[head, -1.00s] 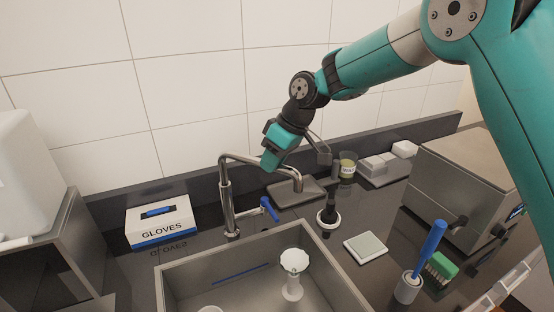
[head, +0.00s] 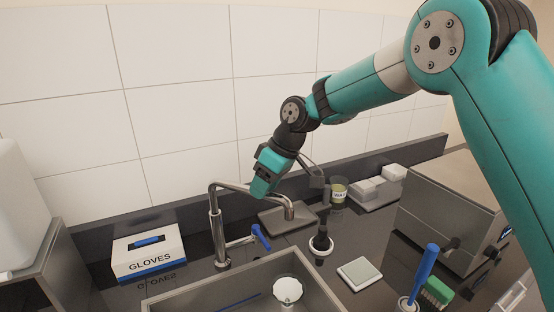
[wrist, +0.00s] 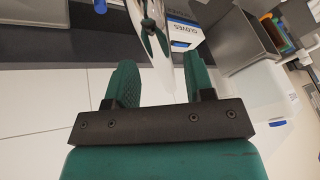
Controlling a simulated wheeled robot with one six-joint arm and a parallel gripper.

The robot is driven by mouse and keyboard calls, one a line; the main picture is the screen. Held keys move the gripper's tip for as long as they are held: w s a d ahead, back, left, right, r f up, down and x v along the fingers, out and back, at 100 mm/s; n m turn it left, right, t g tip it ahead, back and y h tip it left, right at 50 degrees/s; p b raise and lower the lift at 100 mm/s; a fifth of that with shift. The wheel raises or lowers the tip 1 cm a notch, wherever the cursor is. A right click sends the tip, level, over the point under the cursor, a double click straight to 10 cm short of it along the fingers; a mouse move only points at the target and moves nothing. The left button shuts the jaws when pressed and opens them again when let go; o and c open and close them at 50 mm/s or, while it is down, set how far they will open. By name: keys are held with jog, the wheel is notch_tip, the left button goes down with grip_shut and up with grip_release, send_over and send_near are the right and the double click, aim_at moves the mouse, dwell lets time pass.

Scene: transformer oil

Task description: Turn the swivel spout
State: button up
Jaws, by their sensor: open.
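The chrome swivel spout (head: 240,185) rises from its column at the back of the sink and reaches to the right, its end bent down over a grey plate at the back. The blue tap lever (head: 260,237) is beside the column. My gripper (head: 262,190) points down at the spout's horizontal part and hides some of it. In the wrist view the shiny spout (wrist: 157,42) runs between the two green fingers of my open gripper (wrist: 160,82). I cannot tell whether a finger touches it.
The sink (head: 180,299) is in front, with a white-topped item (head: 287,289) in it. A glove box (head: 147,250) stands left of the spout. A black-handled item in a white ring (head: 320,245), a beaker (head: 338,191) and a steel box (head: 455,205) stand to the right.

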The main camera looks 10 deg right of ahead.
jog(key=v, duration=1.6)
jog(key=shift+r, duration=0.3)
jog(key=shift+s+d, duration=0.1)
